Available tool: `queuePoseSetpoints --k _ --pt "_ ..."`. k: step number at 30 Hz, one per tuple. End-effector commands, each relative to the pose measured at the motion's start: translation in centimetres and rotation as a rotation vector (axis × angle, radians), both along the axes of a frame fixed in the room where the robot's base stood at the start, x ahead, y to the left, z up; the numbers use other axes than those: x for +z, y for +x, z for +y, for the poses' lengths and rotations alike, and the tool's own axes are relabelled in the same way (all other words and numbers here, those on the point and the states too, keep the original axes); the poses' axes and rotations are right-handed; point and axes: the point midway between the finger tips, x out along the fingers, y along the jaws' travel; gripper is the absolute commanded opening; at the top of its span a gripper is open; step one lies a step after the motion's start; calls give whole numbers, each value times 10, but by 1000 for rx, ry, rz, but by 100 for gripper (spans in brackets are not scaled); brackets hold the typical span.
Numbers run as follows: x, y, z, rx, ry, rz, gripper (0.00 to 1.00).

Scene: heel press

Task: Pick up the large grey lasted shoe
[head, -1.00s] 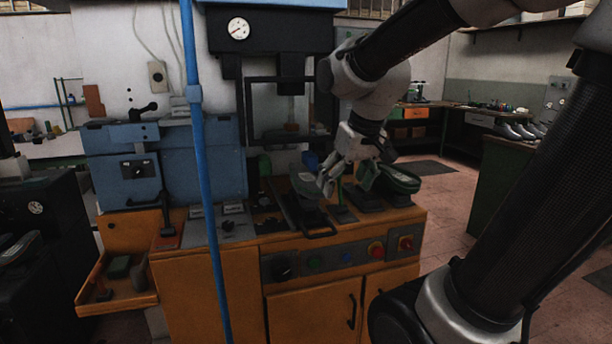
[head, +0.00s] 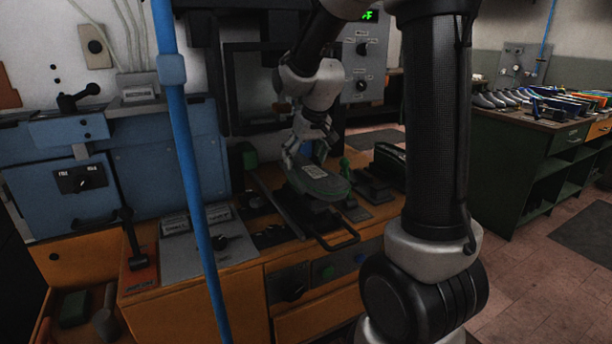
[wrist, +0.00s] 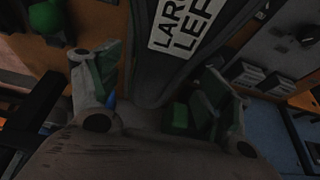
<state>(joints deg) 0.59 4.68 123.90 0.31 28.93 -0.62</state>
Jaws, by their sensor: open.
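A grey shoe-shaped piece with a green edge and a white label (head: 325,184) lies on the press carriage in the head view. I take it for the large grey lasted shoe. In the wrist view the dark grey piece (wrist: 150,75) fills the middle, and its label, partly cut off, reads "LAR… LEF…". My gripper (head: 306,155) is open and points down at the piece's rear end. In the wrist view its fingers (wrist: 165,68) stand apart, one on each side of the piece. I cannot tell whether they touch it.
A blue upright pole (head: 190,150) stands in front of the orange press bench (head: 240,285). Right of the piece are a small green-topped lever (head: 344,165) and a dark green-edged form (head: 390,165). Several grey shoes (head: 490,99) stand on a green bench at the right.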

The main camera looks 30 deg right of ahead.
Motion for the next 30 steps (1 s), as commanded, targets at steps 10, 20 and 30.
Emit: queuePoseSetpoints --k 10,20,30 --pt "-46 16 -2 -1 0 2 79" --pt "-48 17 -2 0 0 0 66" --pt "-47 18 -2 0 0 -2 22"
